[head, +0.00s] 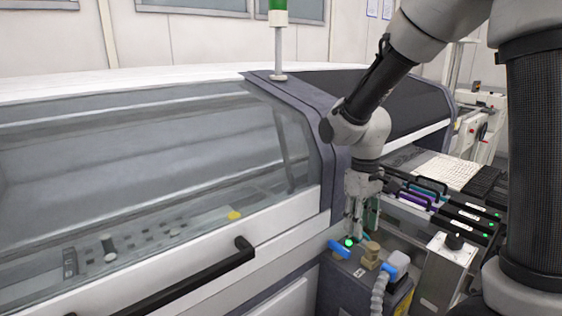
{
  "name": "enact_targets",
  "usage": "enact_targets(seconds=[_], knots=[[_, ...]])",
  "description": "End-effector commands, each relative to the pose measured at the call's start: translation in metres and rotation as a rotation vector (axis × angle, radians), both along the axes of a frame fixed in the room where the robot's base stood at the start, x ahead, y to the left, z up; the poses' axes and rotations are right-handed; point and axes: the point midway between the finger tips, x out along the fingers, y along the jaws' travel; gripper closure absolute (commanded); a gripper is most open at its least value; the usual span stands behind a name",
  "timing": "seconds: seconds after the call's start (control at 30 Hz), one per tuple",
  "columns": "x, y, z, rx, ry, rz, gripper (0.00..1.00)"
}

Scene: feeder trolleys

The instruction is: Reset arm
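My arm comes in from the upper right and bends down in the middle right of the head view. My gripper (352,236) points downward, just above a dark box with blue fittings (345,275). Its fingers are small and close together in the picture, and I cannot tell whether they are apart or hold anything. A greenish part (373,215) shows right behind the fingers; I cannot tell if it touches them.
A large machine with a clear cover (130,170) and a black handle (190,285) fills the left. Feeders with black handles (460,222) lie right of my gripper, near a white keyboard (447,172). A metal post with a black knob (447,268) stands in front. A signal light (278,18) rises behind.

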Motion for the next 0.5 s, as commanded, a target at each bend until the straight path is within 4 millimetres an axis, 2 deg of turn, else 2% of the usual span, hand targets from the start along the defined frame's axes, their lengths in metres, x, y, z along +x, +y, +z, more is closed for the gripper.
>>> enact_targets(seconds=[0.27,0.5], knots=[[-0.066,-0.053,0.066,0.019,-0.085,-0.217,0.61],[-0.13,-0.101,0.117,0.072,-0.27,-0.408,0.61]])
